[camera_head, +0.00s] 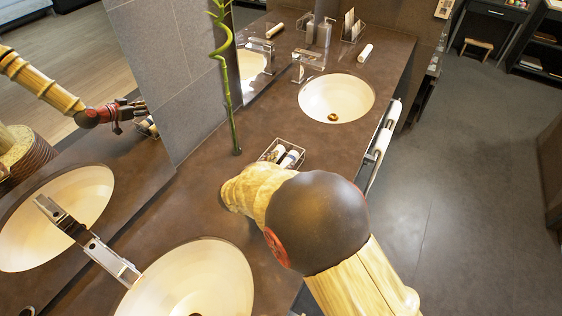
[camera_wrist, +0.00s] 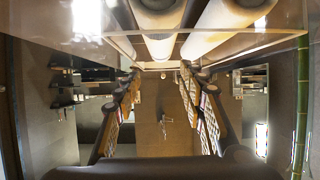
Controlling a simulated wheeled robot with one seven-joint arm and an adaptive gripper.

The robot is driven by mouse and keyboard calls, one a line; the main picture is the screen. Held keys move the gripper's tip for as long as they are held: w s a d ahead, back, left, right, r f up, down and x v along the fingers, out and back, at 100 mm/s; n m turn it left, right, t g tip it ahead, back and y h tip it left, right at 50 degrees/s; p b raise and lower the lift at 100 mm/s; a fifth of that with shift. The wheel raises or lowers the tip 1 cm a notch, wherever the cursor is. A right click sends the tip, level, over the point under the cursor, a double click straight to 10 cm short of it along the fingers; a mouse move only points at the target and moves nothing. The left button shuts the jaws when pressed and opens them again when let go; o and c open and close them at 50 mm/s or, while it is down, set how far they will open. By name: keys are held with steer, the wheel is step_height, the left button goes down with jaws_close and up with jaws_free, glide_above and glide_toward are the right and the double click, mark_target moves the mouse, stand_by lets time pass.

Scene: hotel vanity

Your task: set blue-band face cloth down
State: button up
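In the wrist view, large pale rolls (camera_wrist: 225,22) fill the top edge, behind a clear or wire wall. My gripper (camera_wrist: 160,70) shows there with its two patterned fingers well apart and nothing clearly between them. The fingertips are close under the rolls; whether they touch, I cannot tell. In the head view my arm hides the gripper.
A green bamboo stalk (camera_head: 231,105) stands left of the basket. A near sink (camera_head: 200,280) and a far sink (camera_head: 335,98) are set in the counter. A mirror covers the left wall. Counter between basket and far sink is clear.

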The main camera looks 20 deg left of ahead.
steer(key=shift+o, duration=1.2)
steer(key=shift+r, duration=0.1)
steer(key=shift+r, duration=0.3)
steer(key=d+p+v, duration=0.1)
steer(key=p+v, duration=0.2)
steer(key=v, duration=0.9)
steer(key=shift+a+r, duration=0.2)
steer(key=shift+a, duration=0.25)
